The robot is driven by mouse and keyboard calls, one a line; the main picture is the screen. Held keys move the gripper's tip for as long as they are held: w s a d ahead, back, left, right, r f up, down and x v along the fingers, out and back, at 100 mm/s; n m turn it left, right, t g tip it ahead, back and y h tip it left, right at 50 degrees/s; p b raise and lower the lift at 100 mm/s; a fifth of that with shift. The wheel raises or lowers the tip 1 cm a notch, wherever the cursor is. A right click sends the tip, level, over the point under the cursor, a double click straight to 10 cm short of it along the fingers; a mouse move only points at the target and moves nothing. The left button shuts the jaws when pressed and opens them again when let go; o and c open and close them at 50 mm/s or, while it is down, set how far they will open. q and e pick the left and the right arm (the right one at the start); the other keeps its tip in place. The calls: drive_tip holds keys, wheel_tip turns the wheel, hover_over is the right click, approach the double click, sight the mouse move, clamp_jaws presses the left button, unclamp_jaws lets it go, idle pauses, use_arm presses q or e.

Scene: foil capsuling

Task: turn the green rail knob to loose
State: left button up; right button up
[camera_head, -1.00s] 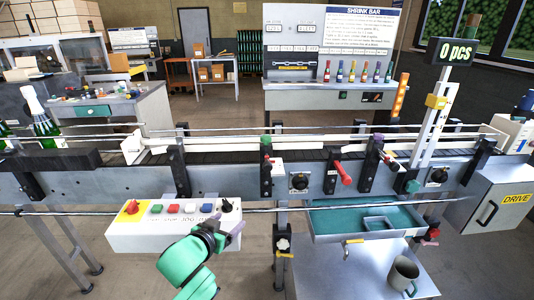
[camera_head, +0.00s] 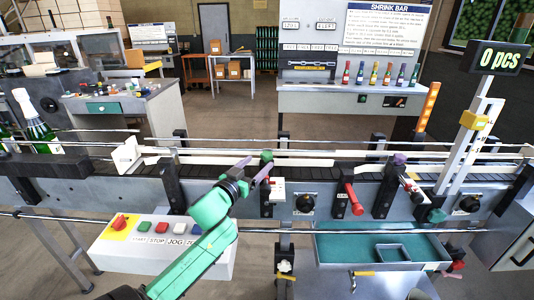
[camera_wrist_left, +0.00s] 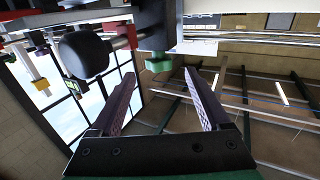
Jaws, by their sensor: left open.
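The green rail knob (camera_head: 266,156) tops a black post on the near side of the conveyor, in the middle of the head view. In the left wrist view a green knob (camera_wrist_left: 158,63) shows just beyond the fingertips, between their lines. My left gripper (camera_head: 254,169) is open at the left of the knob, its purple-grey fingers pointing towards it. The open fingers also show in the left wrist view (camera_wrist_left: 166,84), with nothing between them. I cannot tell whether a finger touches the knob. My right gripper is not in view.
A control box (camera_head: 170,250) with buttons lies below my left arm. A red handle (camera_head: 354,198) and a purple-topped post (camera_head: 399,159) stand to the right along the conveyor. A black ball knob (camera_wrist_left: 83,53) is near the left finger in the wrist view. A foil-topped bottle (camera_head: 34,122) stands at the left.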

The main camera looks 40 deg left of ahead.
sight(264, 159)
use_arm(q)
drive_tip(key=w, duration=0.4)
drive_tip(key=w+a, duration=0.1)
drive_tip(key=w, duration=0.1)
drive_tip(key=shift+p, duration=0.3)
drive_tip(key=shift+w, duration=0.15)
drive_tip(key=shift+w+f, duration=0.1)
clamp_jaws()
drive_tip(key=shift+f+n+y+b, duration=0.1)
drive_tip(key=shift+n+y+b, duration=0.4)
drive_tip(key=shift+y, duration=0.1)
drive_tip(key=shift+n+g+y, duration=0.3)
drive_tip(key=shift+y, duration=0.3)
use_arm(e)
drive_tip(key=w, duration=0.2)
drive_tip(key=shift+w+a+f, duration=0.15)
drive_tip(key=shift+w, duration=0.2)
use_arm(q)
unclamp_jaws()
